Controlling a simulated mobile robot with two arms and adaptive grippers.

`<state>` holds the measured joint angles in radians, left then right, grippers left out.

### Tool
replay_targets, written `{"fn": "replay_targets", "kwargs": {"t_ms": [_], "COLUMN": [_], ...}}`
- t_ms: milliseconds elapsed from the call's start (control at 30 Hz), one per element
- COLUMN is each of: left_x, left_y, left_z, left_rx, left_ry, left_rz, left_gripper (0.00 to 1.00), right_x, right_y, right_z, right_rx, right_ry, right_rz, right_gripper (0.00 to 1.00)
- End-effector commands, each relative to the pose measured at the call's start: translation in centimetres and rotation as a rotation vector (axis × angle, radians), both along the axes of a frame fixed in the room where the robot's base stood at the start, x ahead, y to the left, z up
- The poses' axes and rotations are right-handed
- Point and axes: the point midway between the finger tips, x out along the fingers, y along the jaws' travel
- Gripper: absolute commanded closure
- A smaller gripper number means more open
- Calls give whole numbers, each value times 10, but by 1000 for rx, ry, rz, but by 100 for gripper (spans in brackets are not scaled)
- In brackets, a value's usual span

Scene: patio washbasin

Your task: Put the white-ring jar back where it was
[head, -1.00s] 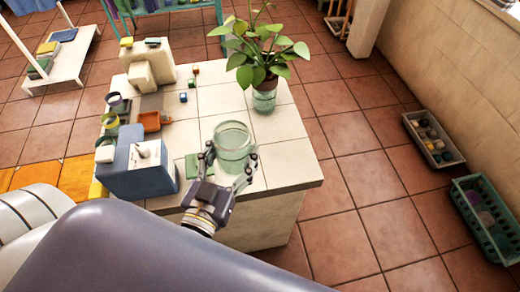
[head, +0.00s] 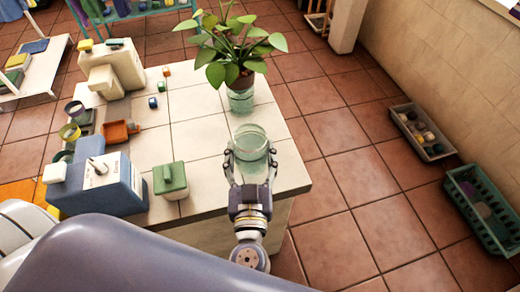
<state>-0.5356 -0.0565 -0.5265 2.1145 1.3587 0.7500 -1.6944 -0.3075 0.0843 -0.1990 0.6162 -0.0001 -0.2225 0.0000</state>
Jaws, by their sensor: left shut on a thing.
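A clear greenish glass jar (head: 251,139) with a pale rim is upright at the right part of the tiled counter (head: 195,105). My left gripper (head: 250,160) is shut on it, one finger on each side, reaching from the near edge. I cannot tell whether the jar's base touches the tiles, as the gripper partly covers it. No white ring on it shows clearly. My right gripper is not in view.
A potted plant (head: 236,50) in a glass jar stands just behind. A green box (head: 170,180) and a blue-and-white box (head: 100,180) stand to the left. Small cubes and an orange tray (head: 115,132) lie farther back. Bare tiles lie between.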

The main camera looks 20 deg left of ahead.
Motion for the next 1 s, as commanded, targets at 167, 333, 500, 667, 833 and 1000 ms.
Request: {"fn": "replay_targets", "kwargs": {"t_ms": [167,333,500,667,833,1000], "left_x": [28,37,42,41,41,41], "left_y": [-6,-8,-9,-9,-9,-9], "left_z": [-2,-3,-25,-40,-39,-42], "left_rx": [1,1,5,3,1,-1], "left_ry": [-3,-2,1,-1,-1,2], "left_rz": [1,1,-2,-1,0,0], "left_gripper": [78,78,78,78,78,32], "right_x": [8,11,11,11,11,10], "right_y": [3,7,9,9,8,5], "right_z": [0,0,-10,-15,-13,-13], "right_rx": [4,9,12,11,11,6], "right_ry": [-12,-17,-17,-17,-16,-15], "right_rz": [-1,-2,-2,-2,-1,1], "right_gripper": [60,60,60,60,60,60]}}
